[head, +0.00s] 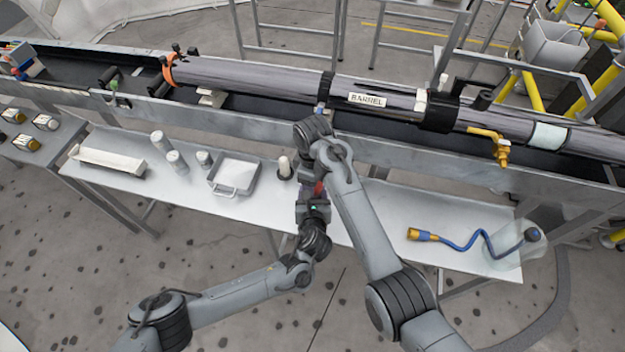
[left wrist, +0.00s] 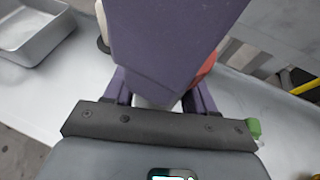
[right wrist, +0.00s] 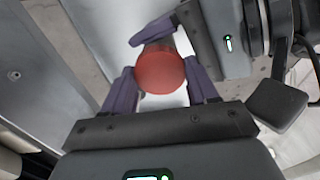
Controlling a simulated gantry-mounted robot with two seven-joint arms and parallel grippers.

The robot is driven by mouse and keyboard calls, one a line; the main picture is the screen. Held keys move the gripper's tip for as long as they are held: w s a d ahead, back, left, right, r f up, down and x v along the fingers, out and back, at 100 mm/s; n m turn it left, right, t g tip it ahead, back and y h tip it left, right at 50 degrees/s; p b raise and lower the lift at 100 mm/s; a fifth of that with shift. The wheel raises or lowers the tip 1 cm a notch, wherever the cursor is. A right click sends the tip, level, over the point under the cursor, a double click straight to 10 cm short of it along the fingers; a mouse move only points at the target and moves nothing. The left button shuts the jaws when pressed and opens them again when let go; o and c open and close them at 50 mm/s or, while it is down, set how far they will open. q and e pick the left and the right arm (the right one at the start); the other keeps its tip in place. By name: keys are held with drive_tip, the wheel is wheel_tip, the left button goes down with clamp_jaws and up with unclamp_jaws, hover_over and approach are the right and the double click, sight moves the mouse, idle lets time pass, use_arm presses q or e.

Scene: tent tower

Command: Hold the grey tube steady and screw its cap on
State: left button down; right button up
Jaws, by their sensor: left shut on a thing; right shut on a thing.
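The red cap (right wrist: 160,72) is seen from its round end in the right wrist view, between the fingers of my right gripper (right wrist: 163,92). A sliver of red (head: 319,188) shows in the head view. My right gripper points down from above and is shut on the cap. My left gripper (left wrist: 158,98) comes in from the side, below the right one, and is shut on the grey tube. Only a pale bit of the tube (left wrist: 152,102) shows between its fingers. The right gripper's purple finger fills much of the left wrist view. Whether cap and tube touch is hidden.
Both grippers are over the pale bench (head: 385,215). A grey tray (head: 233,191), several pale cylinders (head: 178,163) and a long white box (head: 110,160) stand to the left. A blue hose (head: 465,243) lies to the right. The long barrel (head: 260,78) lies behind.

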drive_tip(key=o, duration=1.2)
drive_tip(key=shift+o, duration=0.3)
use_arm(q)
drive_tip(key=shift+a, duration=0.1)
use_arm(e)
drive_tip(key=shift+s+a, duration=0.1)
use_arm(q)
drive_tip(key=shift+w, duration=0.1)
use_arm(e)
drive_tip(key=shift+r, duration=0.1)
drive_tip(key=shift+a+r, duration=0.1)
drive_tip(key=shift+r, duration=0.2)
use_arm(q)
drive_tip(key=shift+f, duration=0.1)
use_arm(e)
wheel_tip(320, 180, up, 11)
drive_tip(key=shift+w+d+r, duration=0.15)
drive_tip(key=shift+w+d, duration=0.05)
drive_tip(key=shift+d, duration=0.05)
